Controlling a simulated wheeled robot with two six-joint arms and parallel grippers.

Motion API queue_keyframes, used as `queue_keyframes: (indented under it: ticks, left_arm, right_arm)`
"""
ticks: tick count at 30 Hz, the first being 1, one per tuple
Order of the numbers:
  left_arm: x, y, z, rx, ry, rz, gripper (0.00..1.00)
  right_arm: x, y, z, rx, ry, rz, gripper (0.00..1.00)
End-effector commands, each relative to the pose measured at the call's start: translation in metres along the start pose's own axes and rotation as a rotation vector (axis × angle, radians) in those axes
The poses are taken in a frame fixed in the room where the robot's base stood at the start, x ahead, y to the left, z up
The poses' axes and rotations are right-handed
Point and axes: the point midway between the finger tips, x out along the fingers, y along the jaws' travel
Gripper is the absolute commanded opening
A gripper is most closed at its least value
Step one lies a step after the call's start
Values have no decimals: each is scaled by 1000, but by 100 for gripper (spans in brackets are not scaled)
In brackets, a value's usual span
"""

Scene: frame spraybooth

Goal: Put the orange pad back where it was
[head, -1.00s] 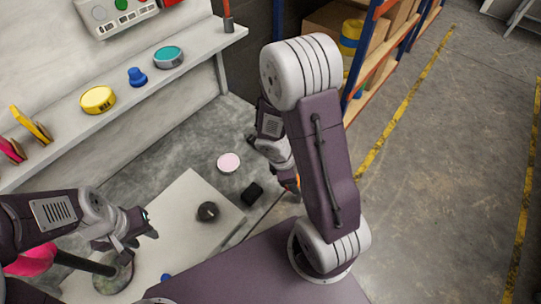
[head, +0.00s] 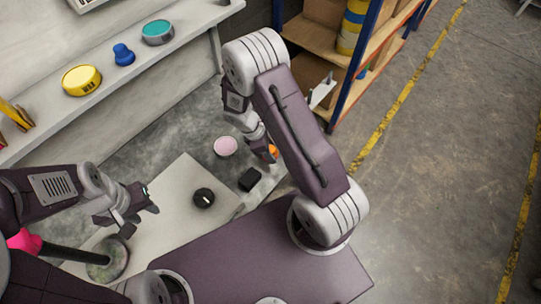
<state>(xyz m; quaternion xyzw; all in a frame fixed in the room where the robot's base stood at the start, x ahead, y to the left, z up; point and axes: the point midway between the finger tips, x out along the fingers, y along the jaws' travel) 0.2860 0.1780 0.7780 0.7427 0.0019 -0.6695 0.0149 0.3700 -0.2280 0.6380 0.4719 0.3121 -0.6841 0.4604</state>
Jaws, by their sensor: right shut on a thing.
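The orange pad (head: 272,152) shows only as a small orange patch at the tip of my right gripper (head: 268,152). The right gripper is shut on it, and my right arm hides most of both. They are near the right end of the grey work surface, to the right of a pink disc. My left gripper (head: 143,217) is open and empty above the pale board, left of a dark round knob.
A black block (head: 249,180), the pink disc (head: 225,146) and the dark knob (head: 203,198) lie nearby. A shelf (head: 130,92) holds a yellow tin (head: 82,80), a blue knob (head: 123,54) and a teal tin (head: 158,32). A rack (head: 347,90) stands right.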

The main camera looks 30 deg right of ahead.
Motion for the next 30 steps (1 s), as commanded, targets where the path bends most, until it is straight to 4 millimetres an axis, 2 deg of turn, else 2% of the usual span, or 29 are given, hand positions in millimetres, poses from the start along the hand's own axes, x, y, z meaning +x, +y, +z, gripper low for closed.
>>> queue_keyframes:
  ticks: [4,9,19,20,21,22,30]
  left_arm:
    - [5,0,0,0,0,0,36]
    - [17,0,2,0,0,0,36]
    - [18,0,2,0,0,0,36]
    - [17,0,2,0,0,0,36]
    - [16,0,2,0,0,0,36]
    - [16,0,2,0,0,0,36]
    - [16,0,2,0,0,0,36]
  right_arm:
    - [10,0,-4,-2,-1,-1,15]
    - [38,-1,-14,-2,-1,-2,15]
    - [41,-1,-15,0,1,1,15]
    - [40,0,-15,0,1,1,58]
    - [39,0,-15,0,1,1,69]
    - [39,0,-15,0,1,1,75]
    - [39,-1,-14,-1,1,1,75]
